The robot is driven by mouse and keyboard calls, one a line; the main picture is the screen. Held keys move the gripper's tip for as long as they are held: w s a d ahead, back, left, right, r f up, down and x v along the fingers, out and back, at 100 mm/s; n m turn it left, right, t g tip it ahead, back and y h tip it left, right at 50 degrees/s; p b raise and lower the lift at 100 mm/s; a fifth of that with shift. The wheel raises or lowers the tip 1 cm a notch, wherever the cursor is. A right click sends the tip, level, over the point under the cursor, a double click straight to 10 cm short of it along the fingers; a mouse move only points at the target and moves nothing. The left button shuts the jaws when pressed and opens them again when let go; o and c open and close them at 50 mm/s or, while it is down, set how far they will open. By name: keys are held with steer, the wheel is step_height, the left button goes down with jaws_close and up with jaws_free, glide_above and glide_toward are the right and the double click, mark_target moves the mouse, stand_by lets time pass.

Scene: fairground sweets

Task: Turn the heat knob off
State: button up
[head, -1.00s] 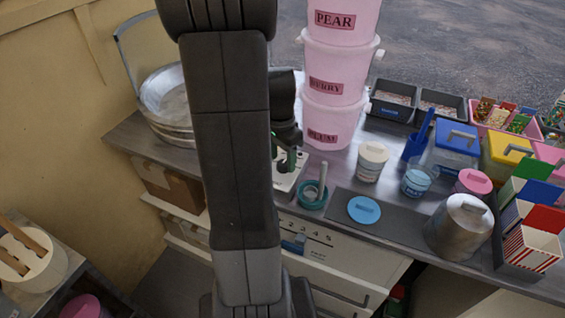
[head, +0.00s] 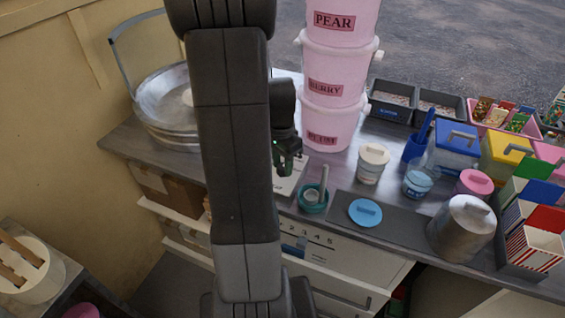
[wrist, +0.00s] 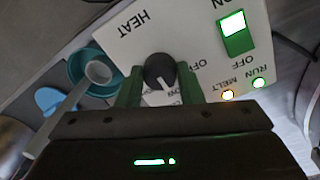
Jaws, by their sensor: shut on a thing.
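The heat knob (wrist: 160,72) is a small black dial with a white pointer mark on a white control panel (wrist: 192,40). In the wrist view it sits between the green fingers of my gripper (wrist: 159,84), which is shut on its sides. The panel prints HEAT and OFF, seen upside down; other print by the knob is partly hidden by my gripper. The pointer mark faces down in the picture, towards my gripper. In the head view my gripper (head: 288,160) is at the panel (head: 289,180), and my arm hides the knob.
Close by stand a teal cup (head: 313,203), stacked pink tubs (head: 335,100), a metal bowl (head: 165,100) and a blue lid (head: 365,212).

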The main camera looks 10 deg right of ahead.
mark_target(280, 167)
steer(key=shift+n, duration=0.3)
steer(key=n, duration=0.5)
steer(key=shift+n+b, duration=0.3)
steer(key=shift+b, duration=0.05)
steer(key=n, duration=0.5)
steer(key=shift+s+n+t, duration=0.1)
steer(key=shift+n+t, duration=0.2)
steer(key=o, duration=1)
steer(key=shift+r, duration=0.1)
steer(key=r, duration=1.3)
steer(key=shift+a+r, duration=0.3)
steer(key=shift+r, duration=0.05)
steer(key=shift+f, duration=0.1)
